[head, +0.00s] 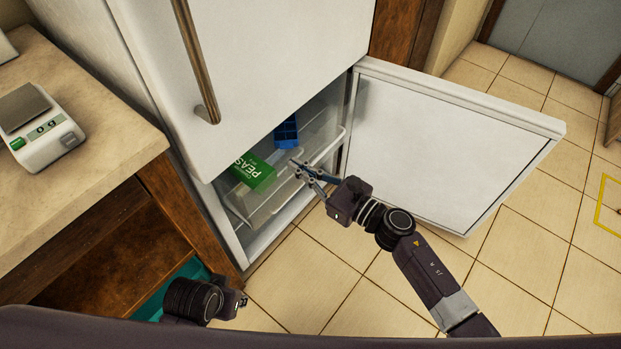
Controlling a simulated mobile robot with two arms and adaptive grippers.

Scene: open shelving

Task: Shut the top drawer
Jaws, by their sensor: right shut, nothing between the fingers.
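The top drawer (330,146) is a clear, pale-rimmed bin in the lower compartment of a white fridge. I cannot tell exactly how far out it stands. A green peas box (252,171) and a blue item (286,132) show inside the compartment. My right gripper (301,171) is shut and empty, with its fingertips at the drawer's front rim. I cannot tell if they touch it. My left gripper (241,302) is low at the bottom left, away from the drawer, and its fingers are too small to read.
The lower fridge door (450,150) stands wide open to the right of my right arm. A counter (95,125) with a scale (38,125) is at left. Tiled floor (310,285) is clear in front.

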